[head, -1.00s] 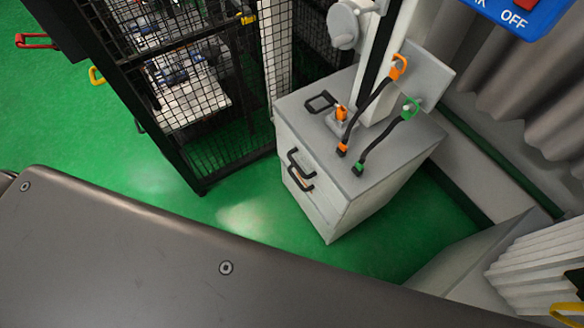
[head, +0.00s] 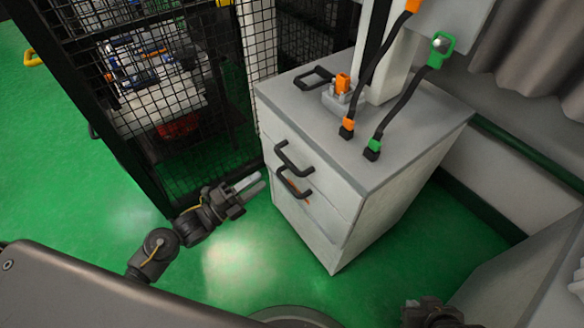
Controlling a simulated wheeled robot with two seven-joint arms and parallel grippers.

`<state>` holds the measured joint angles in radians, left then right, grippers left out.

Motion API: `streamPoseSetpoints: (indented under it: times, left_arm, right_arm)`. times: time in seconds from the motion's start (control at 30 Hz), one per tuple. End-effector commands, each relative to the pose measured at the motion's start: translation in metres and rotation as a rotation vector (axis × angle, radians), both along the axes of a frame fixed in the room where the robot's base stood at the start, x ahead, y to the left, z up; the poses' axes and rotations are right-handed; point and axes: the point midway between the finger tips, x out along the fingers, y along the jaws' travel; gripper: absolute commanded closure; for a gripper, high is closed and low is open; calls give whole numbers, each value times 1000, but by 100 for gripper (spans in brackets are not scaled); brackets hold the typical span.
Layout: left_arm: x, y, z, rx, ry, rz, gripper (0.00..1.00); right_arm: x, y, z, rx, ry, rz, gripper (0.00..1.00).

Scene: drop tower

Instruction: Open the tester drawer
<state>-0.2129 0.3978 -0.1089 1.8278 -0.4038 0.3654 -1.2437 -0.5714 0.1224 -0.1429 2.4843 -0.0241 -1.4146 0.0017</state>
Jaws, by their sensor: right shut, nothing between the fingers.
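The tester is a light grey cabinet (head: 330,235) right of centre in the head view. Its front has an upper black handle (head: 293,160) and a lower black handle (head: 293,184), one close above the other. The drawer fronts look flush with the cabinet, so the drawers appear closed. A small orange mark shows by the lower handle. My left gripper (head: 254,186) is just left of the cabinet front, its two pale fingers apart and empty, pointing toward the handles without visibly touching them. My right gripper (head: 432,312) is shut at the bottom edge, right of the cabinet, partly cut off.
A black mesh cage (head: 180,100) stands close behind and left of my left gripper. On the cabinet top are a black loop handle (head: 314,77), an orange connector and two cables, one orange-ended, one green-ended. Green floor (head: 90,180) is clear at left.

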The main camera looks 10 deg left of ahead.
Motion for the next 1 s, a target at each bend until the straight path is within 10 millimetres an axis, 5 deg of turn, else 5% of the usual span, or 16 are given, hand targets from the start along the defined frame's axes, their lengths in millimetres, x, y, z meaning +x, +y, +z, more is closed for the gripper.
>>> streamPoseSetpoints:
  times: [0.17,0.7,1.0]
  left_arm:
    - [6,-5,3,-2,0,1,65]
    - [73,-60,18,-2,3,3,65]
    - [82,-68,20,-2,5,2,65]
  right_arm:
    - [0,0,1,0,0,0,100]
    - [4,3,1,5,-22,7,100]
    - [5,4,2,8,-32,10,100]
